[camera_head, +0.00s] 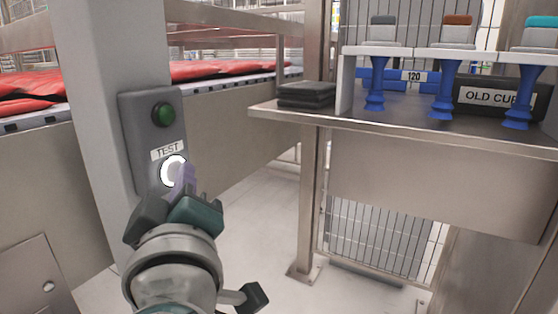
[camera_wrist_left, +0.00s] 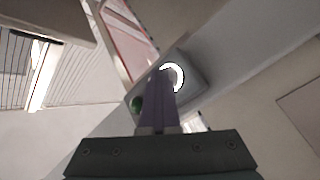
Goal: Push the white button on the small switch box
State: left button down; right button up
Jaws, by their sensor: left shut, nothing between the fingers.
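The small grey switch box (camera_head: 138,122) is fixed to a grey post at the left. It has a green button (camera_head: 163,114) at the top, a TEST label (camera_head: 168,150) and a white ring-shaped button (camera_head: 166,162) below it. My left gripper (camera_head: 184,178) is shut and empty, its purple fingertips in front of the lower right of the white button. In the left wrist view, the fingers (camera_wrist_left: 160,85) point at the box (camera_wrist_left: 190,70) and overlap the left of the white button (camera_wrist_left: 180,78). I cannot tell whether they touch it. My right gripper is out of view.
A metal shelf (camera_head: 290,116) at the right holds a dark stack (camera_head: 306,94), blue suction cups (camera_head: 443,95) on a white rack, and a dark bin marked OLD CUPS (camera_head: 490,97). A conveyor with red packs (camera_head: 210,70) runs behind the post (camera_head: 110,60).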

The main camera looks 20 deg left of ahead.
pick_arm(q)
jog(key=shift+d+r+p, duration=0.1)
jog(key=shift+d+p, duration=0.1)
jog(key=shift+p, duration=0.1)
jog(key=shift+d, duration=0.1)
jog(key=d, duration=0.6)
jog(key=shift+s+b, duration=0.25)
jog(key=shift+b, duration=0.1)
dwell(0.6)
dwell(0.5)
